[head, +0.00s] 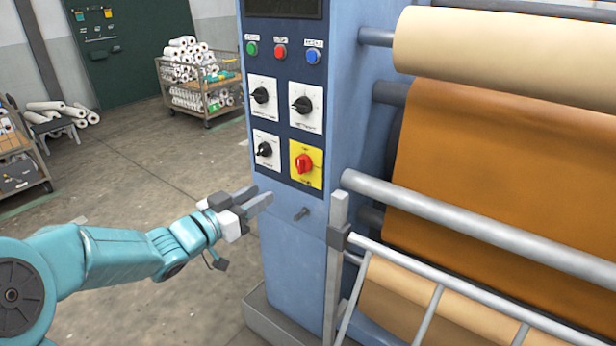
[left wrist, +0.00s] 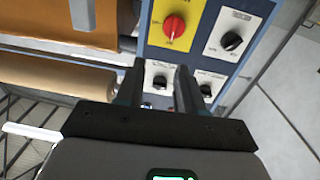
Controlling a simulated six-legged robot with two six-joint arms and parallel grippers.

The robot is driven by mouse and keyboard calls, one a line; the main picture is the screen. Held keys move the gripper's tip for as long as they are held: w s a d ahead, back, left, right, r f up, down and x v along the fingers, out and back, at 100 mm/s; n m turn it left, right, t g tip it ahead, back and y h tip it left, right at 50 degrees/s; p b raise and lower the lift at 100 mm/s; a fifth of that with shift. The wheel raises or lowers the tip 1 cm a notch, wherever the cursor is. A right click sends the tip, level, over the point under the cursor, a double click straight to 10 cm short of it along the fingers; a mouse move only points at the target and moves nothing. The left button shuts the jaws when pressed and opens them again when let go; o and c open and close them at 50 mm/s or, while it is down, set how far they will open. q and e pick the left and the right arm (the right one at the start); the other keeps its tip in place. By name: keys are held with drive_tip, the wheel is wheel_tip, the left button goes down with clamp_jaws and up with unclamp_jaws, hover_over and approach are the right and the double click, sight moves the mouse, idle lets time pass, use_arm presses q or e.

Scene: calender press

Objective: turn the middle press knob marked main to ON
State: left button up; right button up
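The blue press panel (head: 290,120) carries a red knob on a yellow plate (head: 304,164), its handle near upright, and several black knobs on white plates. One black knob (head: 264,149) is left of the red one; two more, left (head: 261,95) and right (head: 303,105), sit above. Their lettering is too small to read. My left gripper (head: 263,197) is open and empty, below and apart from the knobs. In the left wrist view, inverted, the red knob (left wrist: 174,27) is beyond the open left gripper (left wrist: 158,75), and an upper black knob (left wrist: 160,82) shows between the fingers.
Green, red and blue buttons (head: 280,52) sit above the knobs. A metal guard rail (head: 470,230) and rollers with brown sheet (head: 480,150) are right.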

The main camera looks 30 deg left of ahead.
use_arm(q)
drive_tip(key=a, duration=0.1)
drive_tip(key=y, duration=0.1)
approach(299, 164)
drive_tip(key=w, duration=0.8)
drive_tip(key=shift+d, duration=0.25)
clamp_jaws()
